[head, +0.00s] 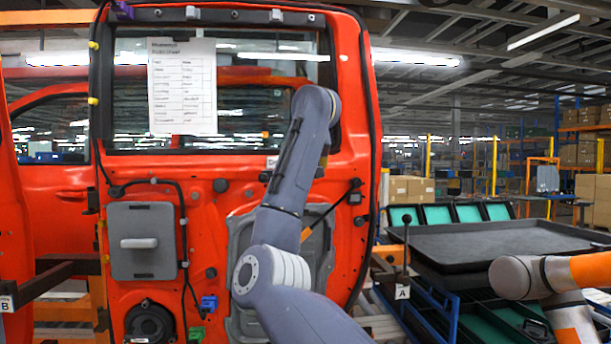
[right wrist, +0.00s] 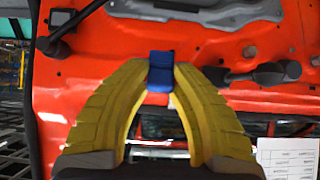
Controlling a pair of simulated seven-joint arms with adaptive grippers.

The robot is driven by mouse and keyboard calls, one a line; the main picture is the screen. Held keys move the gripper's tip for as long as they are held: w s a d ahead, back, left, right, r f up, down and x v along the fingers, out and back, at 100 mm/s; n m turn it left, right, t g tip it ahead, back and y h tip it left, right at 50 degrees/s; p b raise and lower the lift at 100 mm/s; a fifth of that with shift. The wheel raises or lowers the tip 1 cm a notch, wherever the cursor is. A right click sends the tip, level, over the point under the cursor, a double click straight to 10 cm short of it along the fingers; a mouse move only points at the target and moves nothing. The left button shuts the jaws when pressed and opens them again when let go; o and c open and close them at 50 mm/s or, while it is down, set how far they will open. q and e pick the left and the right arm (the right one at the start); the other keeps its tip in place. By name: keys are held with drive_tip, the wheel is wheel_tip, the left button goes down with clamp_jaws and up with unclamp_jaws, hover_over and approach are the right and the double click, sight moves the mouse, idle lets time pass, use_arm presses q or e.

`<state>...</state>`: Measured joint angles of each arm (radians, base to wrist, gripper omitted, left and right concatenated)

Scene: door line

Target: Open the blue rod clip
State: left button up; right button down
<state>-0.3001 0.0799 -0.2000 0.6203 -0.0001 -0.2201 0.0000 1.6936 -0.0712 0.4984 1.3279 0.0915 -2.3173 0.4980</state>
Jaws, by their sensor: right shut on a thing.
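The blue rod clip (right wrist: 161,70) sits against the orange-red door panel (right wrist: 120,70) in the right wrist view. My right gripper (right wrist: 160,80) has its two yellow fingers closed on the clip, one fingertip on each side. Whether the clip is open or latched I cannot tell. In the head view my grey arm crosses in front of the door (head: 255,95) and hides this gripper and the clip. My left gripper is not in view.
A paper sheet (head: 182,87) hangs over the door window. A grey pad with a handle (head: 141,241), black cable and a lower blue connector (head: 208,303) are on the door. A black tray (head: 500,247) and small lever (head: 406,246) stand to the right.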

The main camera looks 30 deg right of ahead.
drive_tip(key=shift+w+d+r+g+y, duration=0.1)
drive_tip(key=shift+w+r+g+y, duration=0.2)
drive_tip(key=shift+g, duration=0.45)
drive_tip(key=shift+w+d+r+g+y, duration=0.1)
drive_tip(key=shift+r+g+y, duration=0.3)
drive_tip(key=shift+g, duration=0.35)
drive_tip(key=shift+w+r+g, duration=0.1)
drive_tip(key=shift+g, duration=0.3)
drive_tip(key=c, duration=1.1)
unclamp_jaws()
drive_tip(key=v, duration=1.2)
drive_tip(key=shift+d, duration=0.2)
drive_tip(key=shift+w, duration=0.1)
